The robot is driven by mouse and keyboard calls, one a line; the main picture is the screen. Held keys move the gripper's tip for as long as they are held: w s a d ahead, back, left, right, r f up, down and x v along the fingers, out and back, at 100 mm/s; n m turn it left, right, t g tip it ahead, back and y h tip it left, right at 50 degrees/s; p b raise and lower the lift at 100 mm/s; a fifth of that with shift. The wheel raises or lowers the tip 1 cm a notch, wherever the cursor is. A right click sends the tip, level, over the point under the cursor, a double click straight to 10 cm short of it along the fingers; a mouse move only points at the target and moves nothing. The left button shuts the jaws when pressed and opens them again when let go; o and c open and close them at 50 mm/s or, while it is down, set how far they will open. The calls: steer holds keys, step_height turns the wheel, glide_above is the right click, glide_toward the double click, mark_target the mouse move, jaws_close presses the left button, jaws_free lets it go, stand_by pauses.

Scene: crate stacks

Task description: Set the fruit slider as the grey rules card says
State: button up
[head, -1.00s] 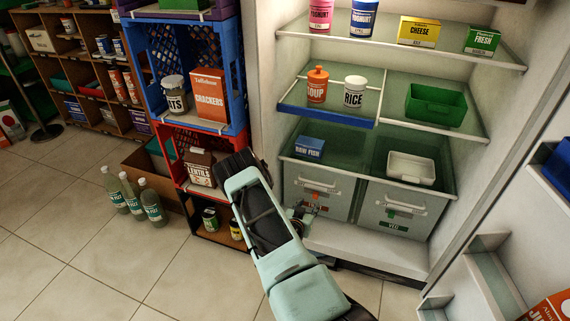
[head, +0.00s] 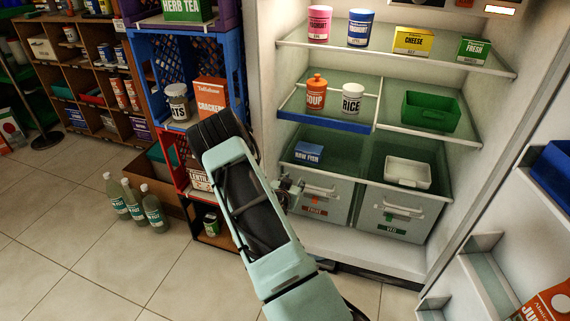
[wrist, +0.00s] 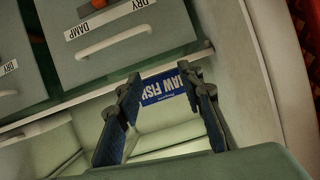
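The left drawer (head: 327,190) under the lowest fridge shelf has a white handle and a red label. An orange-red slider on its front is partly hidden in the head view; it shows at the top edge of the wrist view (wrist: 98,3), beside a white strip that seems to read DRY. My gripper (head: 290,190) is in front of this drawer's left side. In the wrist view my gripper (wrist: 165,105) is open, its fingers apart and empty. The blue raw fish box (head: 309,153) lies on the shelf above; it shows beyond the fingers. I see no grey card.
The right drawer (head: 398,212) has a green slider and label. A white tray (head: 407,172) and a green bin (head: 430,111) stand on shelves above. Crate stacks (head: 160,60) stand close at the left. The fridge door (head: 470,240) is open at the right.

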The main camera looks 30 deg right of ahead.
step_height(320, 180, up, 7)
steer(key=w+a, duration=0.1)
steer(key=a, duration=0.1)
steer(key=shift+w+r+p, duration=0.2)
steer(key=shift+p, duration=0.1)
steer(key=shift+a, duration=0.1)
